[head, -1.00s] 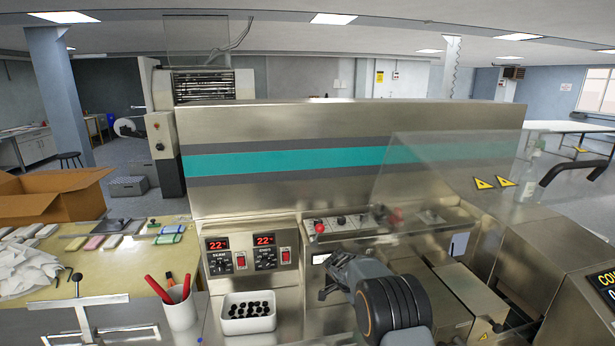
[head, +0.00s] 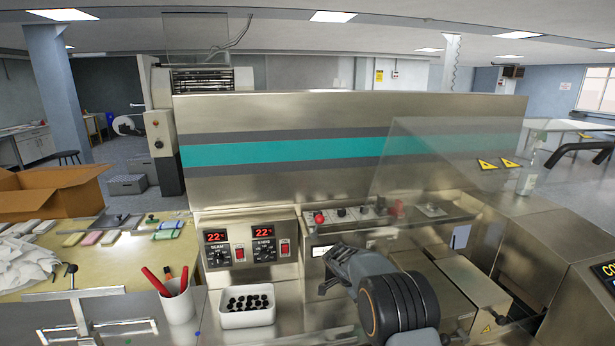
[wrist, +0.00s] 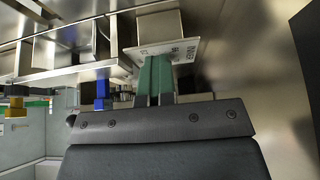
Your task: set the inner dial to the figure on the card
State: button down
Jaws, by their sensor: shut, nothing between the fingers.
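My gripper (head: 326,283) is low in front of the steel machine, right of the two temperature panels. In the wrist view its two green fingers (wrist: 155,80) are shut together with nothing between them. Their tips overlap a pale plate with printed lettering (wrist: 168,50); whether they touch it I cannot tell.
Two panels with red displays (head: 217,236) and knobs stand to the left. A tub of black caps (head: 247,304) and a cup of red-handled tools (head: 177,302) stand before them. A clear cover (head: 445,165) slants above right. Blue (wrist: 101,95) and yellow (wrist: 16,108) parts hang left in the wrist view.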

jog(key=shift+s+d+f+b, duration=0.25)
jog(key=shift+s+f+b, duration=0.4)
jog(key=shift+b, duration=1.35)
jog(key=shift+s+d+r+b, duration=0.2)
jog(key=shift+s+r+b, duration=0.15)
jog(key=shift+b, duration=0.2)
jog(key=shift+s+a+f+b, duration=0.15)
jog(key=shift+a+b, duration=0.1)
jog(key=shift+b, duration=0.25)
jog(key=shift+a+r+p, duration=0.2)
jog(key=shift+r+p, duration=0.25)
jog(key=shift+r, duration=0.35)
notch_tip(320, 180, up, 5)
jog(key=shift+p, duration=1.1)
